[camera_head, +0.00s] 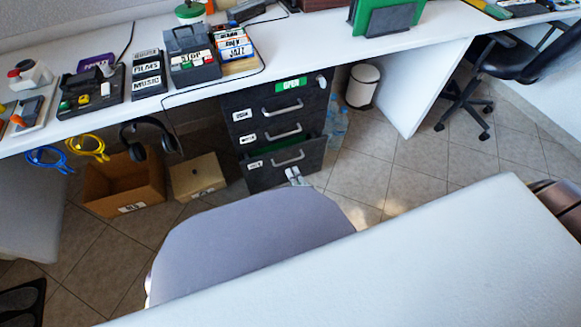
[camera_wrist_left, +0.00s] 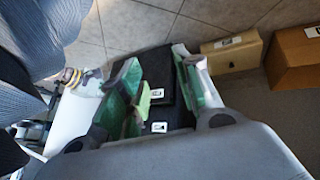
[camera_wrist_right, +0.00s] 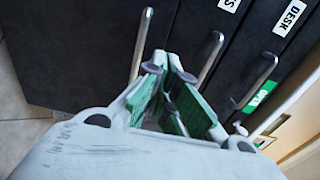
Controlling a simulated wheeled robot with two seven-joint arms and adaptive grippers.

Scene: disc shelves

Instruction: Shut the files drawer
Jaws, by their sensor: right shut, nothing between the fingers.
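A dark drawer cabinet (camera_head: 240,108) stands under the desk, with white labels and bar handles. Its bottom drawer (camera_head: 262,176) is pulled out a little, with green showing inside. Its label is too small to read. My right gripper (camera_head: 293,174) is shut in front of that drawer, near its handle (camera_head: 288,158). In the right wrist view my right gripper (camera_wrist_right: 174,60) points at the drawer fronts, between the left handle (camera_wrist_right: 143,42) and the middle handle (camera_wrist_right: 210,57); contact is unclear. My left gripper (camera_wrist_left: 152,75) is open and empty, outside the head view; the cabinet shows beyond its fingers.
Two cardboard boxes (camera_head: 125,184) (camera_head: 198,177) stand left of the cabinet. Headphones (camera_head: 150,138) and cables hang from the white desk (camera_head: 330,52).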

